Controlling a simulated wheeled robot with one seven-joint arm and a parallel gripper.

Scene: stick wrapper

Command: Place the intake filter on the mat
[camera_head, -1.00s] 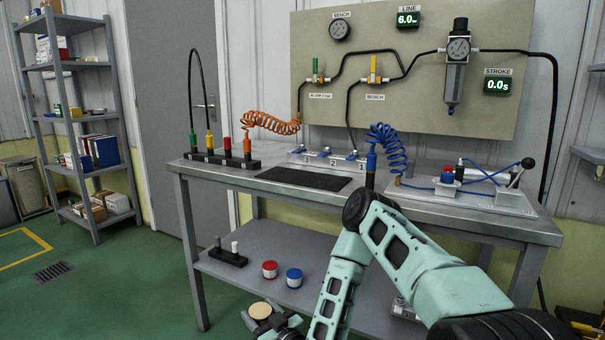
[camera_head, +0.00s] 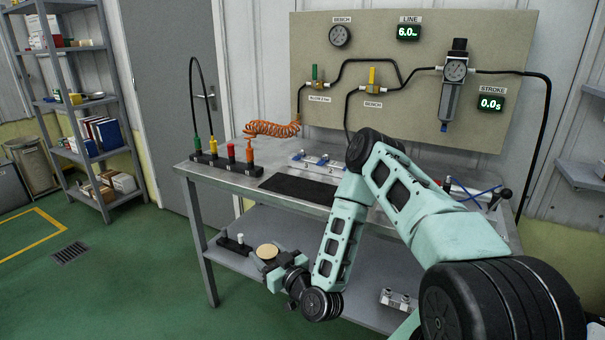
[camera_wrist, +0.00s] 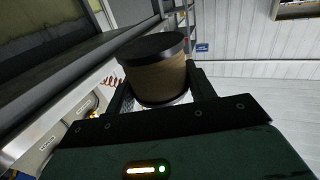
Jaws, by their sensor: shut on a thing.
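The intake filter is a tan cylinder with a dark end cap in the wrist view (camera_wrist: 158,78), and its round tan face shows in the head view (camera_head: 267,251). My gripper (camera_head: 269,261) is shut on it, with one finger on each side in the wrist view. It holds the filter in front of the bench, below the worktop's height. The mat (camera_head: 298,187), a flat black rectangle, lies on the worktop, above and right of my gripper in the picture. My arm stands close to its right end. The mat's visible surface is bare.
The bench's worktop edge (camera_head: 250,200) lies between the filter and the mat in the picture. A block with colored plugs (camera_head: 227,161) stands left of the mat, and a grey fixture (camera_head: 318,162) behind it. A small dark rack (camera_head: 233,244) stands on the lower shelf.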

